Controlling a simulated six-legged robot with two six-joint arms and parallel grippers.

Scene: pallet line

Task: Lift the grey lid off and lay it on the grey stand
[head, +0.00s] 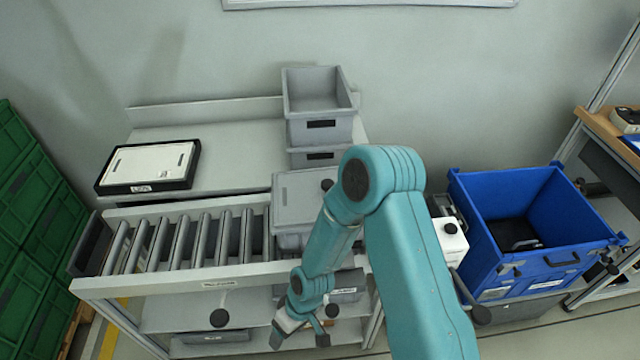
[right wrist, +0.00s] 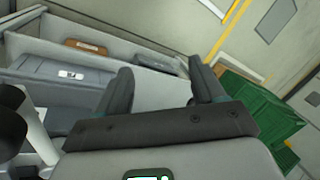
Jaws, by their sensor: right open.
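A grey box with a flat grey lid (head: 296,192) on top sits at the right end of the roller conveyor in the head view. My right arm hides part of its right side. My right gripper (head: 281,335) hangs low in front of the conveyor, below and apart from the lid. In the right wrist view its two fingers (right wrist: 163,85) are spread with nothing between them. Behind the rollers is a pale grey bench top (head: 235,150); I cannot tell whether this is the grey stand. My left gripper is not in view.
A black-edged white panel (head: 148,165) lies on the bench's left. Stacked grey bins (head: 318,95) stand at its back right. An open blue crate (head: 525,235) is at right, green crates (head: 40,190) at left. The rollers (head: 185,240) left of the grey box are bare.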

